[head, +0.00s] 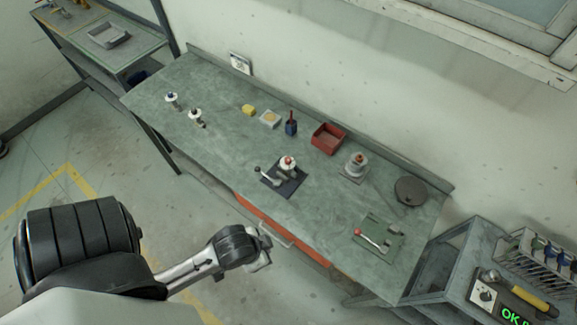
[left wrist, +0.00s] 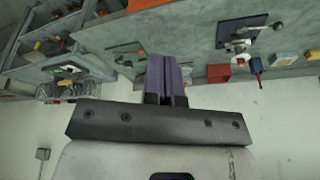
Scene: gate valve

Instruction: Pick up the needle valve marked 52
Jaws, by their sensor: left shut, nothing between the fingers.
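Two small valves with white round bodies stand at the left end of the green workbench in the head view. A larger valve with a red top (head: 288,163) sits on a dark mat near the middle. No number is readable on any of them, so I cannot tell which is marked 52. My left gripper (head: 265,256) is in front of the bench's front edge, apart from all valves. Its purple fingers (left wrist: 168,74) are shut and empty in the left wrist view. My right gripper is not in view.
A cart with a rack (head: 530,255) stands at right.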

